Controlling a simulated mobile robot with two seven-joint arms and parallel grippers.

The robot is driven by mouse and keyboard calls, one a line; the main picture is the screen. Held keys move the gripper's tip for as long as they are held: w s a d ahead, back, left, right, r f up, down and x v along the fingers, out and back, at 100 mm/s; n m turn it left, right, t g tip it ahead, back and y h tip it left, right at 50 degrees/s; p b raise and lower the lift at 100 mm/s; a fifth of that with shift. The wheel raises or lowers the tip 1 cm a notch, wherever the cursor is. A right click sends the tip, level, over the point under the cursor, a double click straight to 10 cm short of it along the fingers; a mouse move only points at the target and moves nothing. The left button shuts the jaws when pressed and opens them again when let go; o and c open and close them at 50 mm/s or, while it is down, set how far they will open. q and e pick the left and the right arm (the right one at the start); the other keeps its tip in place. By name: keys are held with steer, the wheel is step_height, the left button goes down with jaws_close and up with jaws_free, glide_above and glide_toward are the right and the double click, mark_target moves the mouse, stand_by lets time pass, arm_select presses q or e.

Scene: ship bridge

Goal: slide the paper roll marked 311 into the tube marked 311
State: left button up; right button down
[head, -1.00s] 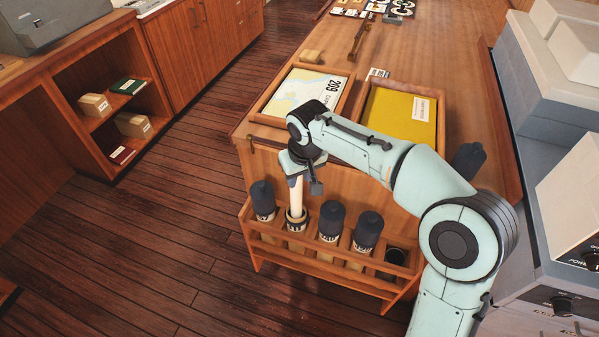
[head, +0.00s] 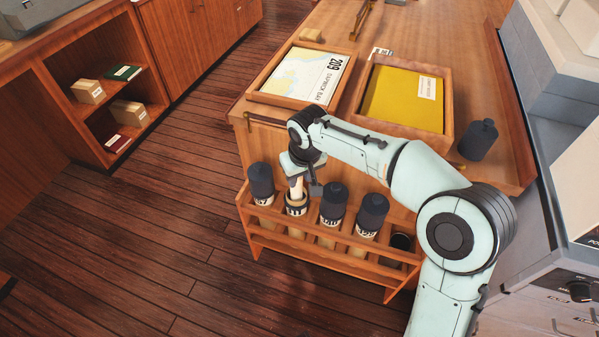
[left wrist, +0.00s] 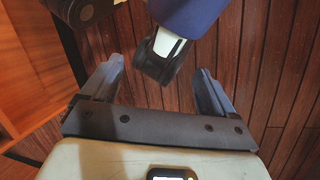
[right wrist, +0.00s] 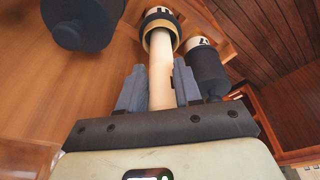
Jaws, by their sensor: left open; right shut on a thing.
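A cream paper roll (head: 297,187) stands nearly upright with its lower end in the mouth of an open tube (head: 296,209) in the wooden rack. The tube's label is too small to read. My right gripper (head: 303,170) is shut on the roll just above the tube. The right wrist view shows the roll (right wrist: 161,72) between the fingers (right wrist: 159,88), running into the ringed tube mouth (right wrist: 160,22). My left gripper (left wrist: 160,74) is open and empty in the left wrist view, above the floor; it is outside the head view.
Dark-capped tubes stand beside the open one, at left (head: 261,182) and right (head: 333,202). The rack (head: 320,262) adjoins the chart table, with a chart tray (head: 262,97) and a yellow-folder tray (head: 440,140). A dark cap (head: 479,140) stands at right. Floor at left is clear.

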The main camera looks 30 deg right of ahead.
mark_target(299, 195)
steer(key=shift+s+b+x, duration=0.15)
steer(key=shift+b+x, duration=0.35)
steer(key=shift+x, duration=0.25)
steer(key=shift+s+b+x, duration=0.2)
steer(key=shift+b+x, duration=0.25)
steer(key=shift+x, duration=0.3)
arm_select(q)
steer(key=shift+w+a+f+t+b, duration=0.1)
steer(key=shift+w+f+b, duration=0.2)
steer(key=shift+f, duration=0.2)
steer(key=shift+w+d+f+t+b, duration=0.15)
steer(key=shift+w+f, duration=0.1)
steer(key=shift+f, duration=0.3)
steer(key=shift+w+a+f+t+b, duration=0.15)
steer(key=shift+w+f+b, duration=0.15)
steer(key=shift+f, duration=0.2)
arm_select(e)
steer(key=shift+s+x, duration=0.25)
steer(key=shift+x, duration=0.85)
steer(key=shift+a, duration=0.1)
arm_select(q)
steer(key=shift+f, duration=0.1)
arm_select(e)
steer(key=shift+f, duration=0.2)
arm_select(q)
steer(key=shift+f+b, duration=0.4)
arm_select(e)
steer(key=shift+f, duration=0.65)
steer(key=shift+c, duration=0.7)
jaws_free()
